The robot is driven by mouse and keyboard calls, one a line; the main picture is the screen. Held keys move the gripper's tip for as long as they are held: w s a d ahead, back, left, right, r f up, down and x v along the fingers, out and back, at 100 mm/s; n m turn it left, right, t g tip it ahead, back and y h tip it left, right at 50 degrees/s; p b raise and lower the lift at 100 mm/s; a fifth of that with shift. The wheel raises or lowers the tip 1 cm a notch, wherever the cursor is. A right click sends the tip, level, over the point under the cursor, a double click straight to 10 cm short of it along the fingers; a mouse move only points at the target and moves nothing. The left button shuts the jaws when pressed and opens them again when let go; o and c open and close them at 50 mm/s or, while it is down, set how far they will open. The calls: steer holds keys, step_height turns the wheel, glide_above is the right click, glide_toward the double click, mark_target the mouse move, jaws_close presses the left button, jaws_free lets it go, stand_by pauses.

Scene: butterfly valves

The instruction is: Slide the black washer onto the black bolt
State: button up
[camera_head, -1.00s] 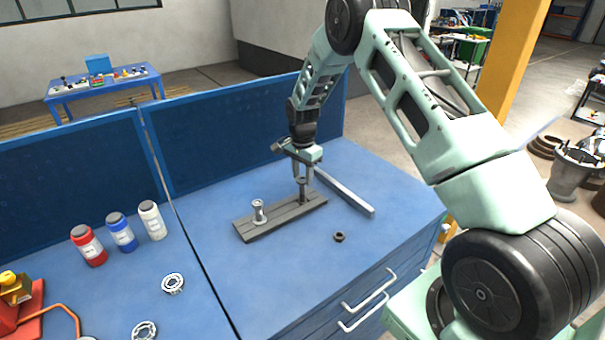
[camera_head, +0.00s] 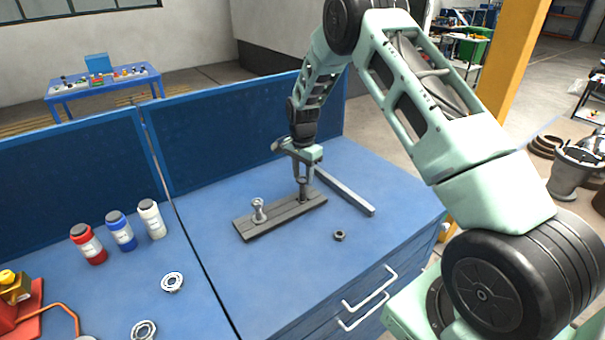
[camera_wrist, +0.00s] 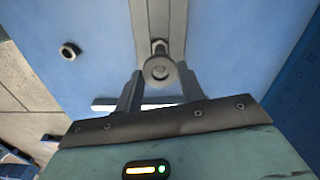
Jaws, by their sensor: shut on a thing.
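My gripper (camera_head: 303,180) is over the right end of the grey board, fingers pointing down and shut on the washer. In the wrist view the round washer (camera_wrist: 159,70) sits between the two fingertips, seen nearly face on. The black bolt (camera_head: 303,195) stands upright on the board directly under my gripper; its upper part is hidden by the fingers and washer. The washer is in line with the bolt, but I cannot tell whether it is around the bolt's tip or just above it.
A silver bolt (camera_head: 259,211) stands at the board's (camera_head: 280,216) left end. A dark nut (camera_head: 339,236) lies in front on the blue bench. A long grey bar (camera_head: 345,191) lies close on the right. Bottles (camera_head: 121,231) and bearing rings (camera_head: 172,282) are farther left.

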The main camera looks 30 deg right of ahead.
steer(key=shift+f+b, duration=0.5)
steer(key=shift+f, duration=0.2)
stand_by(1.0)
steer(key=o, duration=1.1)
steer(key=shift+r, duration=0.1)
step_height(320, 180, up, 17)
steer(key=b, duration=0.4)
steer(key=shift+r+b, duration=0.15)
steer(key=shift+b, duration=0.15)
